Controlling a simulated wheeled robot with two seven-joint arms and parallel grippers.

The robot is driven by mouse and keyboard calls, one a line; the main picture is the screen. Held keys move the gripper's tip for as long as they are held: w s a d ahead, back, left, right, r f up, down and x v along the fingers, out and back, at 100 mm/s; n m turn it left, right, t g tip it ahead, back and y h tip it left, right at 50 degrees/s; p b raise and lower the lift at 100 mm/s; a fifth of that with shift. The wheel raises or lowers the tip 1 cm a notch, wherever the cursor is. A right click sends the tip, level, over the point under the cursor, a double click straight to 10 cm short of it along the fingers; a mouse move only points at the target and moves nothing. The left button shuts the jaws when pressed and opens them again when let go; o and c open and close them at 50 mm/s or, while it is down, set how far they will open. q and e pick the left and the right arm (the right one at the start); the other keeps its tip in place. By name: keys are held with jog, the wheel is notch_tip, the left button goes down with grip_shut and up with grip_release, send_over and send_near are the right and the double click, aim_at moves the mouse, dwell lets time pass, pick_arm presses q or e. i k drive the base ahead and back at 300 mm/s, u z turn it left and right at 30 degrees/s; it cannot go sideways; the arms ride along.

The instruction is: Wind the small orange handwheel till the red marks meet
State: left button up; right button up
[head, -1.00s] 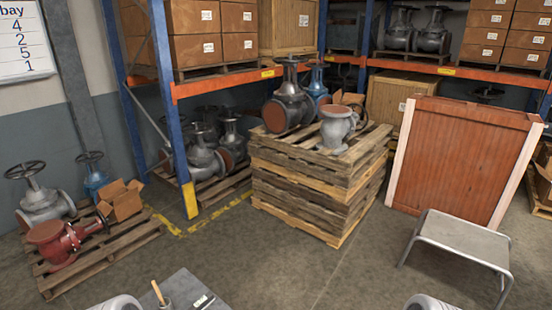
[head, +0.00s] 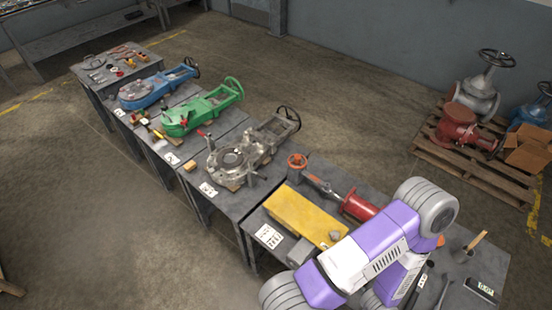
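A small orange handwheel (head: 297,160) stands at the back edge of the nearest grey bench. Beside it lies a shaft with a grey fitting (head: 325,187) that leads towards a red cylinder (head: 358,205). The red marks are too small to make out. My purple and white arm (head: 385,240) crosses the right front part of this bench, apart from the handwheel in the picture, and hides part of the bench. I see neither gripper's fingers.
A yellow block (head: 305,215) and a label card (head: 268,236) lie in front of the handwheel. Farther left, a grey valve (head: 235,160), a green valve (head: 203,108) and a blue valve (head: 158,85) lie on benches.

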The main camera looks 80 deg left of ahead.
aim_at(298, 158)
jog(key=u, duration=2.9)
jog(key=k, duration=0.4)
jog(key=u, duration=1.2)
jog(key=i, duration=1.05)
jog(key=z, duration=0.75)
